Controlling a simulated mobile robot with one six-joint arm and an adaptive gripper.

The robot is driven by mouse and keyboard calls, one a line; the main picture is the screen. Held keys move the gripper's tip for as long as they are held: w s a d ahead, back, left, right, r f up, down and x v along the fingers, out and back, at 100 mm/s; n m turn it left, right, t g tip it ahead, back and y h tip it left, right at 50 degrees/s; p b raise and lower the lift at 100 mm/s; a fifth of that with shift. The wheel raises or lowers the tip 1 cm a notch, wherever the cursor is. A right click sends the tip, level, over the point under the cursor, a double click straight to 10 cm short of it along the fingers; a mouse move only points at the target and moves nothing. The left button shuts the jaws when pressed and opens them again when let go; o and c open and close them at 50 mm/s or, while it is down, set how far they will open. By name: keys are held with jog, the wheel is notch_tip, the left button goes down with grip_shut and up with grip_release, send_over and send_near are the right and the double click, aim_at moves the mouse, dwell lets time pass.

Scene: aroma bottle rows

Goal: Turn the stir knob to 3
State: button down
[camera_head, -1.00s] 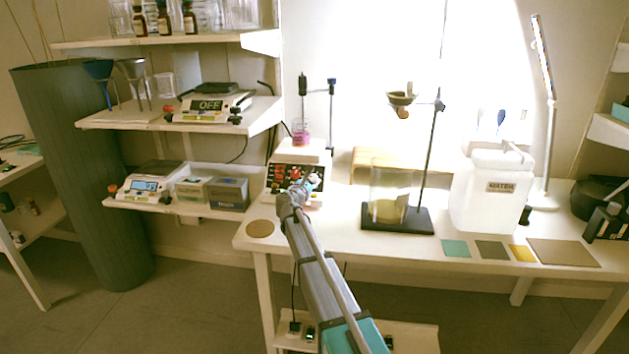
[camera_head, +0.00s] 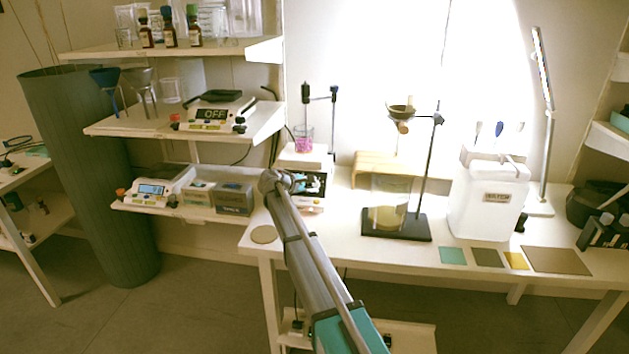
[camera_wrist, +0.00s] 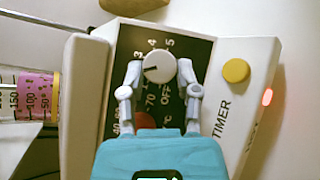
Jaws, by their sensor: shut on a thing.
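The white stir knob (camera_wrist: 160,65) sits on the dark panel (camera_wrist: 205,55) of the stirrer, with 3, 4 and 5 printed around its upper side and OFF at lower right. A short dark mark on its left side lies near and a little below the 3. My gripper (camera_wrist: 158,73) is shut on this knob, one finger on each side. A red knob (camera_wrist: 145,121) below is partly hidden by my gripper. In the head view the stirrer (camera_head: 304,158) stands on the bench, its panel partly covered by my wrist.
A beaker of pink liquid (camera_wrist: 38,95) stands on the stirrer's plate. A yellow button (camera_wrist: 236,70) and a lit red lamp (camera_wrist: 267,97) are near the TIMER label. To the right are a stand (camera_head: 432,150) and a water canister (camera_head: 490,205).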

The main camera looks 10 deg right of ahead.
jog(key=m+g+y+p, duration=0.1)
jog(key=m+p, duration=0.1)
jog(key=m+g+y+p, duration=0.1)
jog(key=m+g+p, duration=0.1)
jog(key=m, duration=0.1)
jog(key=shift+d+r, duration=0.2)
jog(key=shift+r, duration=0.2)
jog(key=shift+f+m+g+y+p, duration=0.1)
jog(key=shift+m+g+y+p, duration=0.7)
jog(key=shift+m+p, duration=0.65)
jog(key=shift+c, duration=1.8)
grip_release()
jog(key=shift+f, duration=0.1)
jog(key=shift+w, duration=0.1)
